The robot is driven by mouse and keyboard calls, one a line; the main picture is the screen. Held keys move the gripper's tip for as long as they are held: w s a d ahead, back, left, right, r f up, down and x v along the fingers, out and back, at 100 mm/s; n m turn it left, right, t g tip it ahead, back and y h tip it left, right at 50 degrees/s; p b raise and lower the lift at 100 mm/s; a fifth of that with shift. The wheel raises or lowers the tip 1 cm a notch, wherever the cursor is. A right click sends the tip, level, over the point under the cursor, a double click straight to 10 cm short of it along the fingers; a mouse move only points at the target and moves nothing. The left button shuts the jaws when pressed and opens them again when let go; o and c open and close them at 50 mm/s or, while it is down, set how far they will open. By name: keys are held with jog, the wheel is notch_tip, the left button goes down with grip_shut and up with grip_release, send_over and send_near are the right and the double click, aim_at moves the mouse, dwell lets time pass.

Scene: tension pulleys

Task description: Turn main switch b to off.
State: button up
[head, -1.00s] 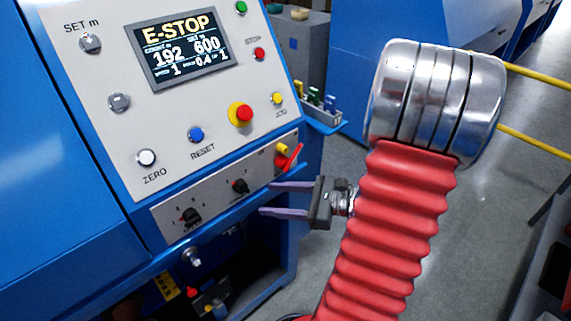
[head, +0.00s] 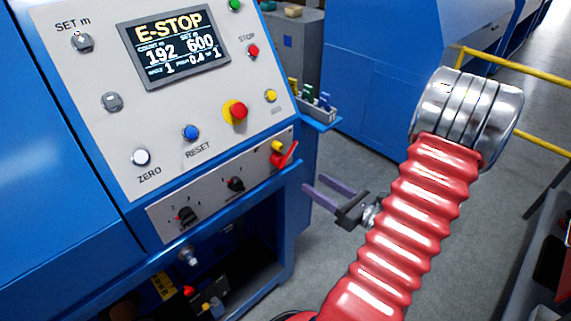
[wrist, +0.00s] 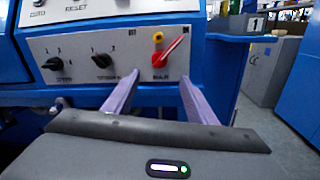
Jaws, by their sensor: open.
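The main switch with a red handle (head: 285,156) sits at the right end of the lower grey panel on the blue machine. In the wrist view its red handle (wrist: 173,49) slants up to the right, beside a yellow part (wrist: 157,37). The label below it is too blurred to read. My gripper (head: 311,182) is open and empty, right of the panel and apart from it. In the wrist view the two purple fingers (wrist: 159,78) point toward the panel, with their tips just below the switch in the picture.
Two black selector knobs (head: 236,184) (head: 187,215) sit left of the switch. Above them are buttons, a red emergency stop (head: 236,111) and a display (head: 176,46) reading E-STOP. A small blue tool shelf (head: 320,118) juts out right of the machine. Grey floor lies open beyond.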

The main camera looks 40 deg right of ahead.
aim_at(285, 164)
jog(key=shift+w+a, duration=0.2)
jog(key=shift+w, duration=2.05)
jog(key=shift+w+a, duration=0.15)
jog(key=shift+w, duration=2.05)
jog(key=shift+w+a, duration=0.2)
jog(key=shift+w, duration=2.05)
jog(key=shift+c, duration=0.6)
grip_shut()
jog(key=shift+d, duration=0.15)
